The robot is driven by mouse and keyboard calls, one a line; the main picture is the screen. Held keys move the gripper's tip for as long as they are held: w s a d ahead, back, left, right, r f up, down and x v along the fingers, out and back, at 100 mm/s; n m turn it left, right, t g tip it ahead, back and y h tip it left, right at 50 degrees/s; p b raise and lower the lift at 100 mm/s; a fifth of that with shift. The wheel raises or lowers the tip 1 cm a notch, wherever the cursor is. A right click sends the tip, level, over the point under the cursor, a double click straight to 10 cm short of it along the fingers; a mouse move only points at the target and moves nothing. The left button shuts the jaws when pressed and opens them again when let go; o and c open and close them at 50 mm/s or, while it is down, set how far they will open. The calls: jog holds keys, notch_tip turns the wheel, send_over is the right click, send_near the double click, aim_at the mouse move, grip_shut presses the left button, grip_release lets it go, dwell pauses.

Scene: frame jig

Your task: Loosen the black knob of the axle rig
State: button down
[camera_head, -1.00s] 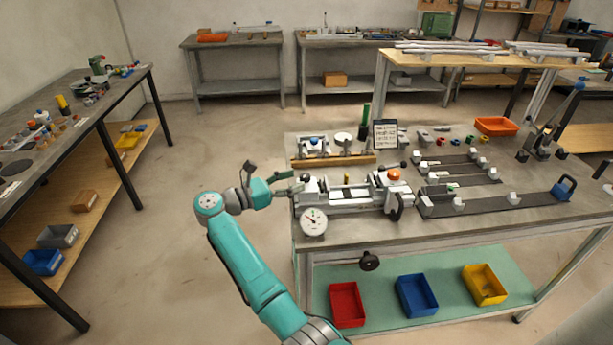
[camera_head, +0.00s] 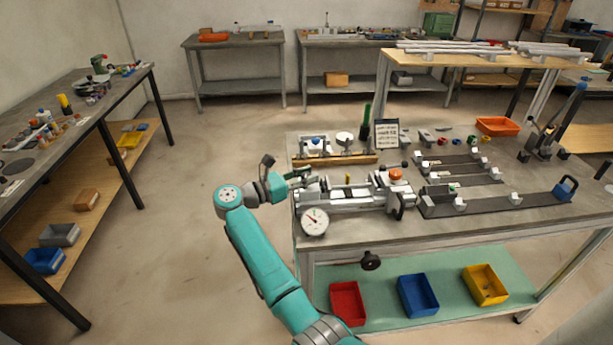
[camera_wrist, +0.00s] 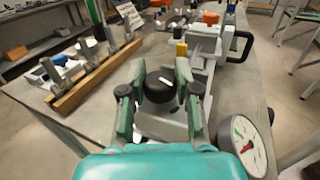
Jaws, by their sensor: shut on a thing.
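The axle rig (camera_head: 350,197) lies along the front left of the grey workbench, with a round dial gauge (camera_head: 314,221) on its front. My gripper (camera_head: 303,178) is at the rig's left end; the knob cannot be made out there. In the wrist view, the black knob (camera_wrist: 160,86) carries a white mark on top. My gripper (camera_wrist: 160,79) has one finger on each side of it and is shut on it. The rig's grey body (camera_wrist: 207,48) runs away behind the knob, and the dial (camera_wrist: 248,143) is at lower right.
A wooden strip with clamps (camera_head: 335,160) lies just behind the rig. A sign (camera_head: 386,133) and a green cylinder (camera_head: 366,125) stand further back. Dark rails with white blocks (camera_head: 490,200) fill the bench's right side. Open floor (camera_head: 180,230) lies left of the bench.

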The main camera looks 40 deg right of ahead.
jog(key=shift+n+t, duration=0.3)
jog(key=shift+t, duration=0.1)
jog(key=n+t, duration=0.2)
jog(key=t, duration=0.2)
jog(key=n+t, duration=0.3)
jog(key=t, duration=0.1)
jog(key=shift+s+y, duration=0.15)
jog(key=shift+y, duration=0.15)
jog(key=n+t+y, duration=0.1)
jog(key=n+t, duration=0.1)
jog(key=t, duration=0.1)
jog(key=n+t+y, duration=0.2)
jog(key=t, duration=0.1)
jog(key=shift+n, duration=0.3)
jog(key=shift+n+t+y, duration=0.3)
jog(key=shift+t+y, duration=0.1)
jog(key=c, duration=0.8)
grip_release()
jog(key=v, duration=1.1)
jog(key=shift+s+a, duration=0.15)
jog(key=shift+a, duration=0.2)
